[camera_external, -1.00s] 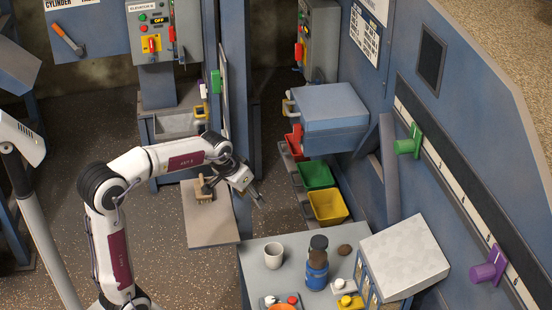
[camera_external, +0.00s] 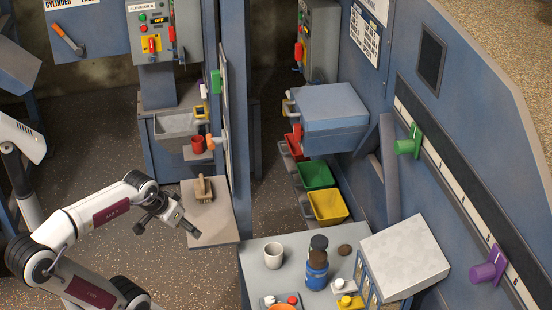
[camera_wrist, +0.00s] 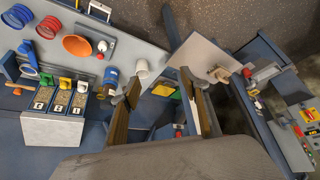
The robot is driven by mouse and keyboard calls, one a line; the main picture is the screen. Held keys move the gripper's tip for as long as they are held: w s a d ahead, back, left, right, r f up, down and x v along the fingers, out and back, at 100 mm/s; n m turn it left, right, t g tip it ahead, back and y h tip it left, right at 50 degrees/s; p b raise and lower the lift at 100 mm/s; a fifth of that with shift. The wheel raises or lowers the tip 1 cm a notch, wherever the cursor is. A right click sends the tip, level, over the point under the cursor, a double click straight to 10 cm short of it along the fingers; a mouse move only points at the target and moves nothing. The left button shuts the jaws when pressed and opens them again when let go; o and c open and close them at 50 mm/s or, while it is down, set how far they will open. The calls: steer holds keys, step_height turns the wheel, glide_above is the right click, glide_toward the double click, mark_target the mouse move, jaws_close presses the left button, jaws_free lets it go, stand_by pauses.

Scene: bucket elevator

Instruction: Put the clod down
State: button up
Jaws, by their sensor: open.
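A brown clod (camera_external: 345,249) lies on the grey table (camera_external: 257,262), to the right of the blue jar (camera_external: 316,279). A similar brown lump (camera_external: 317,257) sits at the jar's top, below a dark cap-like piece; I cannot tell exactly what it is. My gripper (camera_external: 188,229) is open and empty, left of the table, near the front left edge of a lower board. In the wrist view its two fingers (camera_wrist: 160,88) are spread apart with nothing held between them. The clod is not clear in the wrist view.
A wooden brush (camera_external: 204,189) stands on the lower board (camera_external: 212,226). A white cup (camera_external: 273,256) stands left of the jar. A grey-topped box (camera_external: 405,255) is at the table's right. Green (camera_external: 316,175) and yellow (camera_external: 328,206) bins hang behind the table.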

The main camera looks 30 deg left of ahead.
steer(key=shift+s+a+f, duration=0.15)
steer(key=shift+s+f, duration=0.2)
steer(key=shift+s, duration=0.4)
steer(key=shift+s+a+f, duration=0.2)
steer(key=shift+s+f, duration=0.2)
steer(key=shift+s, duration=0.35)
steer(key=shift+s+a+f, duration=0.15)
steer(key=shift+s+f, duration=0.2)
steer(key=shift+s, duration=0.4)
